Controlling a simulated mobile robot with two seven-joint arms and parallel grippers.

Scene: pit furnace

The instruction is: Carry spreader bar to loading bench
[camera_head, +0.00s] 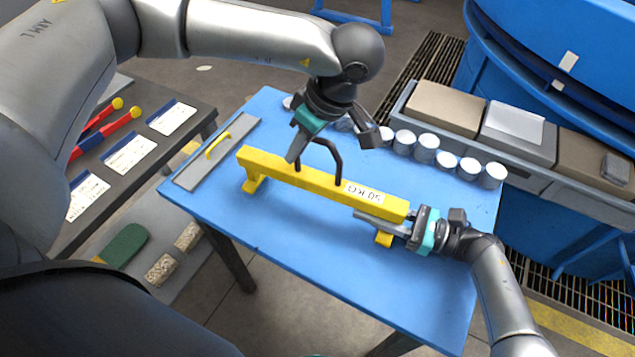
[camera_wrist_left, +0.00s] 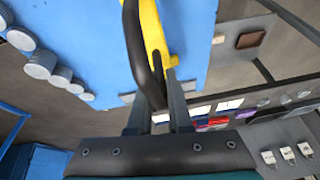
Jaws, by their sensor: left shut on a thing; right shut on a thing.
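The yellow spreader bar (camera_head: 318,181) lies level over the blue bench top (camera_head: 300,265), with a "50 KG" label and a black loop handle (camera_head: 336,160). Its short yellow feet are at or just above the surface; I cannot tell if they touch. My left gripper (camera_head: 298,148) is shut on the black handle from above. In the left wrist view its fingers (camera_wrist_left: 156,100) straddle the handle, with the yellow bar (camera_wrist_left: 154,32) beyond. My right gripper (camera_head: 388,222) is shut on the bar's right end, one finger along the near side; the other is mostly hidden.
Several white-topped cylinders (camera_head: 427,147) line the bench's far edge. A grey plate with a yellow handle (camera_head: 217,146) lies at its left end. A dark table with cards (camera_head: 131,153) stands left. A grey trough with blocks (camera_head: 515,130) stands right. The bench's near part is clear.

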